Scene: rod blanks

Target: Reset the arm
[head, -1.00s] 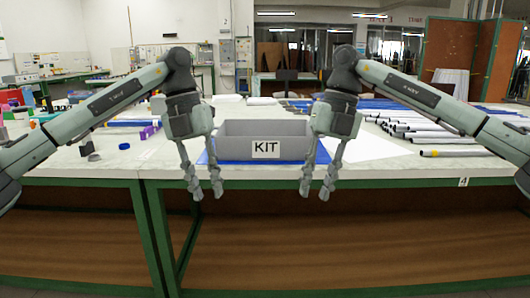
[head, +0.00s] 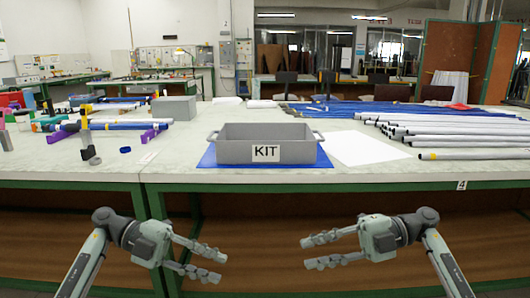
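My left gripper (head: 218,264) is low at the left, in front of the table and below its top edge. Its fingers point right, spread apart with nothing between them. My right gripper (head: 304,252) is low at the right, also below the table top. Its fingers point left, spread apart and empty. The two grippers face each other with a wide gap between them. Neither touches the table or any object.
A grey KIT bin (head: 290,150) sits on a blue mat (head: 207,160) at the table's front. White paper (head: 370,149) and many rods (head: 470,155) lie to the right. Tubes, purple supports and small parts (head: 88,153) lie left. The table's front edge (head: 330,178) is above both grippers.

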